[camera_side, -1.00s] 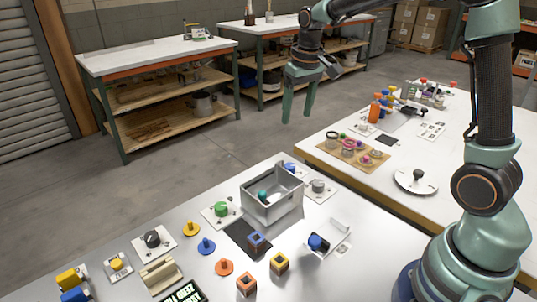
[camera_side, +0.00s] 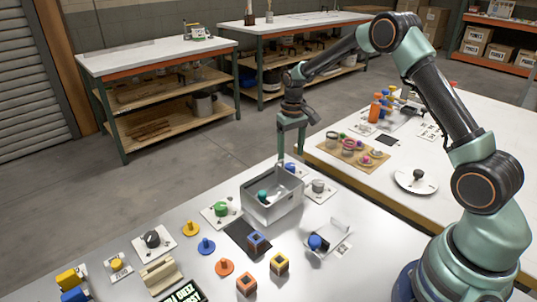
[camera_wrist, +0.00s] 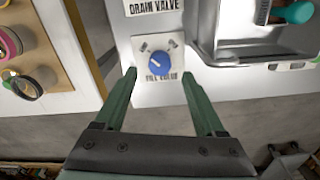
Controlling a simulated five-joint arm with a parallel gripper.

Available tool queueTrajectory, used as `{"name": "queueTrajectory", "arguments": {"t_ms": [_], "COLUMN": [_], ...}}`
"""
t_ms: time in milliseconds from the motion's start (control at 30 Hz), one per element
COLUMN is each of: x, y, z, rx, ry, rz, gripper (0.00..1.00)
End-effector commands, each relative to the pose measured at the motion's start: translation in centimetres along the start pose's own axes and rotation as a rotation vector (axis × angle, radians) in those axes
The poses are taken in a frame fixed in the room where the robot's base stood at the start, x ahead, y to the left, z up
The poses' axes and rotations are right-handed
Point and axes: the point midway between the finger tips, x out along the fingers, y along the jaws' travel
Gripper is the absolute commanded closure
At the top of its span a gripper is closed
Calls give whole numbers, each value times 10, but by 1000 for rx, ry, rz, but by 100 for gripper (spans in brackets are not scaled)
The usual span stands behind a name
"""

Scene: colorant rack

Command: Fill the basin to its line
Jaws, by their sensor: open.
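The basin (camera_side: 262,211) is an open grey metal box on the near table. A teal piece (camera_side: 263,196) shows inside it; I cannot make out a water level or line. The basin's edge also shows at the upper right of the wrist view (camera_wrist: 204,40). A blue knob (camera_wrist: 160,67) on a white plate with "FILL" lettering sits beside the basin; in the side view it is partly hidden behind the basin (camera_side: 290,167). My gripper (camera_side: 291,153) is open and empty, pointing down above this knob, with its fingers either side of it in the wrist view.
A grey knob (camera_side: 318,185) on a plate stands right of the basin, and a green knob (camera_side: 221,208) to its left. Several blocks and pegs lie in front. A wooden board with rings (camera_side: 352,148) is on the other table.

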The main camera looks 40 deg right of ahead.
Motion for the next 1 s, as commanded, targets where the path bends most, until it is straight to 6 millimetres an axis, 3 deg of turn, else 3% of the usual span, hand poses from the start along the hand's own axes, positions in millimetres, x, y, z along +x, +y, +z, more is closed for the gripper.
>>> {"name": "queueTrajectory", "arguments": {"t_ms": [100,300,667,700,867,900,1000], "x": [22,42,48,48,48,48,47], "y": [0,0,0,0,0,0,0], "z": [1,0,0,0,0,0,0], "rx": [0,0,0,0,0,0,4], "ry": [-4,-1,1,1,1,0,0], "rz": [0,0,0,0,0,0,0], "gripper": [28,28,28,32,93,100,100]}}
